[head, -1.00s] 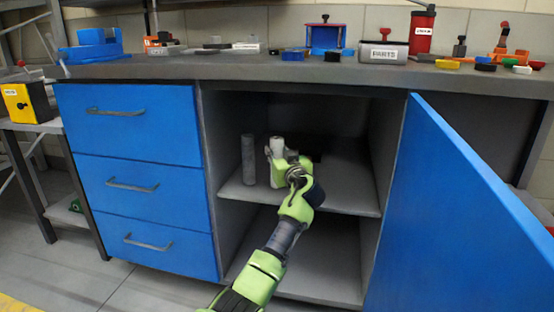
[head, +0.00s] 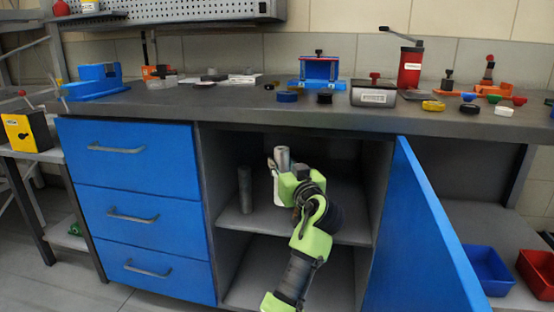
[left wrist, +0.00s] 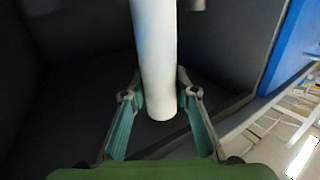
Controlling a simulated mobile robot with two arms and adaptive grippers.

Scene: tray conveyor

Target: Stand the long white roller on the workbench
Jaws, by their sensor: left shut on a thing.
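The long white roller (head: 282,158) is upright inside the open cupboard of the workbench (head: 330,118). My left gripper (head: 277,178) is shut on it, with the arm reaching in from the front. In the left wrist view the roller (left wrist: 156,60) stands between the two fingers of the gripper (left wrist: 159,85), and its rounded lower end shows. The worktop is above the roller. My right gripper is not in view.
A grey cylinder (head: 245,190) stands on the cupboard shelf (head: 262,222), left of the roller. The open blue door (head: 420,240) is at the right.

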